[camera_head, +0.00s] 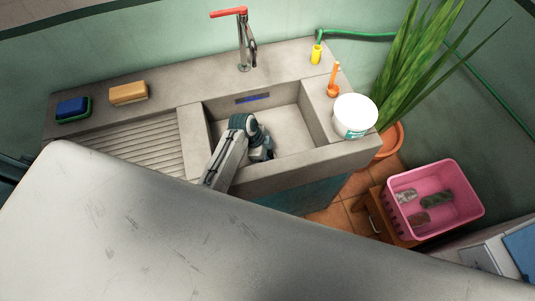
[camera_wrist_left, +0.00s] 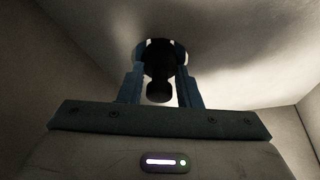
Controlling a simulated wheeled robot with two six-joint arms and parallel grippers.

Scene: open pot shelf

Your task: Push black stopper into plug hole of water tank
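The water tank is a grey stone sink (camera_head: 292,135) with an open basin. My left arm reaches into the basin, and its gripper (camera_head: 262,150) is low inside it. In the left wrist view, my left gripper (camera_wrist_left: 160,55) has its two blue-grey fingers on either side of the black stopper (camera_wrist_left: 158,90), which looks held between the fingertips. A rounded knob of the stopper points back toward my palm. The plug hole cannot be made out; the gripper and stopper hide the floor beyond them. My right gripper is not in view.
A tap with a red lever (camera_head: 243,40) stands behind the basin. A ribbed drainboard (camera_head: 140,143) lies left. The basin's right side is free.

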